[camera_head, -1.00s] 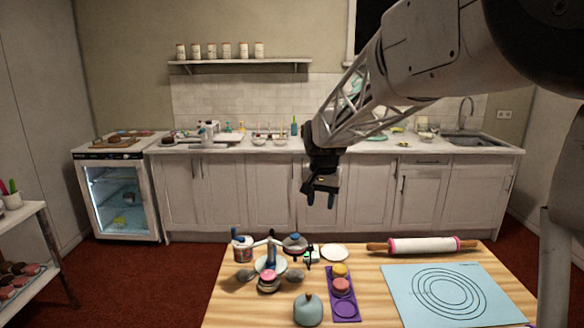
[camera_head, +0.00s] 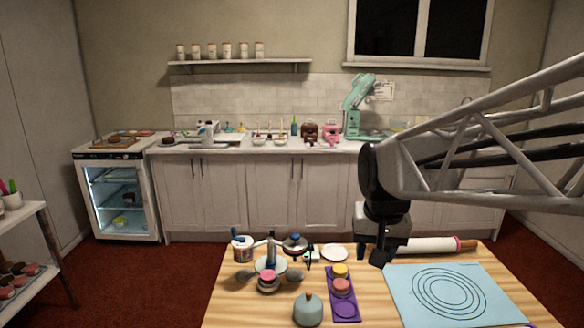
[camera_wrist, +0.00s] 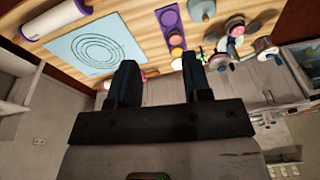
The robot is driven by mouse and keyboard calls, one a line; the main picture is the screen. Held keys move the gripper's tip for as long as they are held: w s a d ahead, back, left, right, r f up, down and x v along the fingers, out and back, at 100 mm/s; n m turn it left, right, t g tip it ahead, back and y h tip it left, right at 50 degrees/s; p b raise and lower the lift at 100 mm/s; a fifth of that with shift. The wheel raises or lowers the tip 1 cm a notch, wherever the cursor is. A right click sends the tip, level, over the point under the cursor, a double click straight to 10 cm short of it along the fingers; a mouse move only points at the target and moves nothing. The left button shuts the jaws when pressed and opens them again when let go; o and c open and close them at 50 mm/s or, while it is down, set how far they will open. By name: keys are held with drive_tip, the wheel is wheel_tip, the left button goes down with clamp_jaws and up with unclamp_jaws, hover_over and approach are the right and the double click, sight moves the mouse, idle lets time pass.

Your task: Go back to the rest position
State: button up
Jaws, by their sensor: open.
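My gripper (camera_head: 380,254) hangs above the back of the wooden table (camera_head: 385,312), in front of the rolling pin and hiding part of it. In the wrist view my gripper (camera_wrist: 158,78) shows two dark fingers held apart with nothing between them. The blue mat with rings (camera_head: 450,296) lies to its right. The purple tray (camera_head: 343,309) with a yellow and a pink cake lies to its left. The turntables (camera_head: 271,264) stand farther left with small cakes on and near them.
A teal pot (camera_head: 308,311) stands at the table's front. The rolling pin (camera_head: 434,245), a white plate (camera_head: 334,252) and a tub (camera_head: 243,249) lie along the back. Behind are a counter with a green mixer (camera_head: 355,105), and a glass-door fridge (camera_head: 117,198). Red floor separates table and cabinets.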

drive_tip(key=s+d+f, duration=0.1)
drive_tip(key=s+f, duration=0.1)
drive_tip(key=s, duration=0.6)
drive_tip(key=s+d+f+n, duration=0.1)
drive_tip(key=s+f, duration=0.2)
drive_tip(key=s, duration=0.5)
drive_tip(key=shift+s+d+f+t, duration=0.2)
drive_tip(key=shift+s+d+t, duration=0.1)
drive_tip(key=shift+s+d, duration=0.1)
